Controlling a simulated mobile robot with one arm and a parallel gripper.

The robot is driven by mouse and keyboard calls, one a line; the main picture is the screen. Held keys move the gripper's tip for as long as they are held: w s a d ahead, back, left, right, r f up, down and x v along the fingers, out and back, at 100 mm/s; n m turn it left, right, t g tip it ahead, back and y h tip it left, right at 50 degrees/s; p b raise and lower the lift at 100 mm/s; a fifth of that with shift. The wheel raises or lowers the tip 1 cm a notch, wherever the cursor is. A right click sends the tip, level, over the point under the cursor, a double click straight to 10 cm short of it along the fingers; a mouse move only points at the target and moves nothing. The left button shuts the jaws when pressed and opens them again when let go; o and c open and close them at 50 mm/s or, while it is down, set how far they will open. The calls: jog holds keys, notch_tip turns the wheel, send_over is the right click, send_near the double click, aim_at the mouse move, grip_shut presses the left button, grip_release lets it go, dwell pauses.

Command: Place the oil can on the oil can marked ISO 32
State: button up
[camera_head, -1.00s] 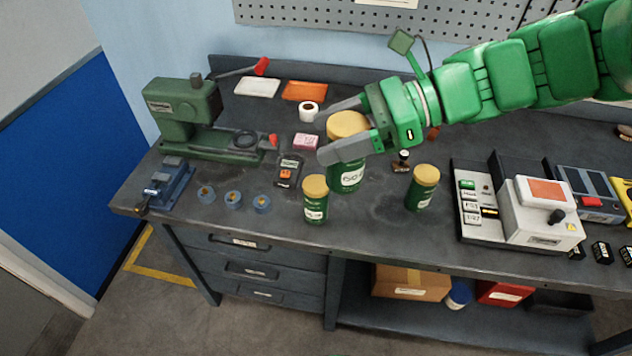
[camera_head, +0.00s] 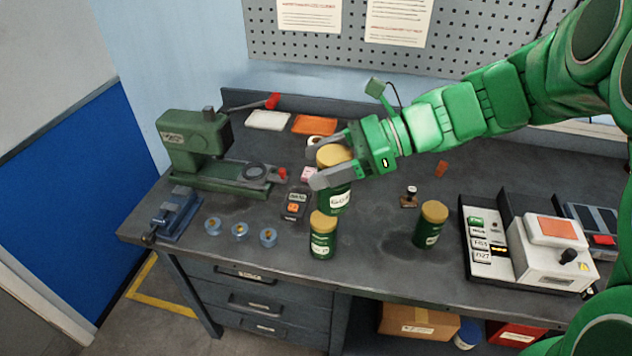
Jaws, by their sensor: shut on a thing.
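My gripper (camera_head: 325,164) is shut on a green oil can (camera_head: 337,198) with a yellow lid, its fingers around the upper part. The can is upright and looks larger than the other cans, apparently raised above the bench. Its white label seems to begin with "ISO"; I cannot read the number surely. A second green can (camera_head: 322,239) with a yellow lid stands on the bench just in front of and below it in the picture. A third such can (camera_head: 429,226) stands farther right, slightly tilted in the picture. Their labels are too small to read, so I cannot tell which is ISO 32.
The dark bench top (camera_head: 385,262) has free room between the two standing cans. A small stamp (camera_head: 410,197) stands behind the right can. Several blue cups (camera_head: 240,231), a meter (camera_head: 295,204) and a green machine (camera_head: 192,150) are left. A white device (camera_head: 550,250) is right.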

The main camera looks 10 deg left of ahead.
jog(key=w+a+f, duration=0.2)
jog(key=w+f, duration=0.2)
jog(key=f, duration=0.4)
jog(key=shift+a+f, duration=0.2)
jog(key=shift+f, duration=0.2)
jog(key=o, duration=1.5)
jog(key=shift+f, duration=0.1)
jog(key=shift+o, duration=0.2)
jog(key=v, duration=1.2)
